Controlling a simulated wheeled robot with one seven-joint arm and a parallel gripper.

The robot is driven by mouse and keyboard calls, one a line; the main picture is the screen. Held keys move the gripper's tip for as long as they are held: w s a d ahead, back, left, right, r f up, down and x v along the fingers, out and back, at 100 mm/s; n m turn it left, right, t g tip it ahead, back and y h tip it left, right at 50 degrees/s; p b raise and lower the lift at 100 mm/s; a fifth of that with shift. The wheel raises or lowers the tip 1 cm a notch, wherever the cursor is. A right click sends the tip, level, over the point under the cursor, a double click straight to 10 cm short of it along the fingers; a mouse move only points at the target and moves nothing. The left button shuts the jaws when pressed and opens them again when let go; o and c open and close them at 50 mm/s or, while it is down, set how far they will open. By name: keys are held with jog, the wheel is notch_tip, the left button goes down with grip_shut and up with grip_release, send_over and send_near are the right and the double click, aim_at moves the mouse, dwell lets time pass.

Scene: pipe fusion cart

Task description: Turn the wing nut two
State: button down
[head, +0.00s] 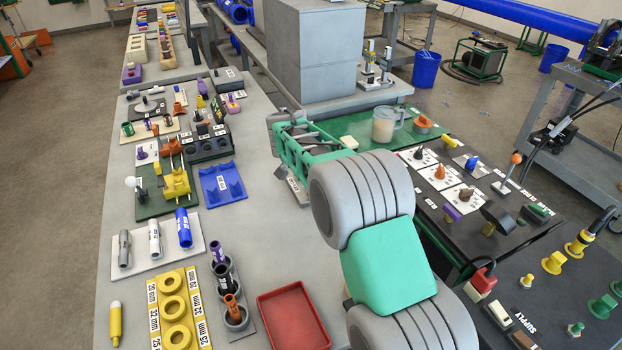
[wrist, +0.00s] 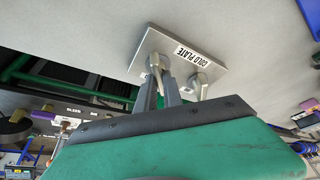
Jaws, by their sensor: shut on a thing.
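The cold plate (wrist: 146,45) is a small grey plate with a white label reading COLD PLATE. It carries two metal wing nuts. My gripper (wrist: 160,78) is shut on one wing nut (wrist: 157,62), the left one in the wrist view, and the fingers hide part of it. The other wing nut (wrist: 195,84) stands free to the right. Small tags beside the nuts are too small to read, so I cannot tell which nut is number two. In the head view the plate (head: 297,192) shows only partly beside my arm, and the fingertips are hidden.
A green mat (head: 345,128) with a clear jug (head: 384,124) and a black panel of knobs (head: 440,177) lie right of my arm. A blue holder (head: 222,184) and a red tray (head: 293,318) stand on the grey bench. The bench between them is clear.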

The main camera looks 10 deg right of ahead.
jog(key=shift+m, duration=0.4)
jog(key=c, duration=1.5)
grip_release()
jog(key=v, duration=0.8)
jog(key=shift+w+a, duration=0.1)
jog(key=s+n+y, duration=0.1)
jog(key=s+n, duration=0.1)
jog(key=s, duration=0.8)
jog(key=s+f+n+y, duration=0.1)
jog(key=s+n, duration=0.2)
jog(key=s, duration=0.7)
jog(key=s+f+n, duration=0.1)
jog(key=s+n, duration=0.2)
jog(key=s, duration=0.8)
jog(key=shift+d+f+y, duration=0.1)
jog(key=shift+d+y, duration=0.3)
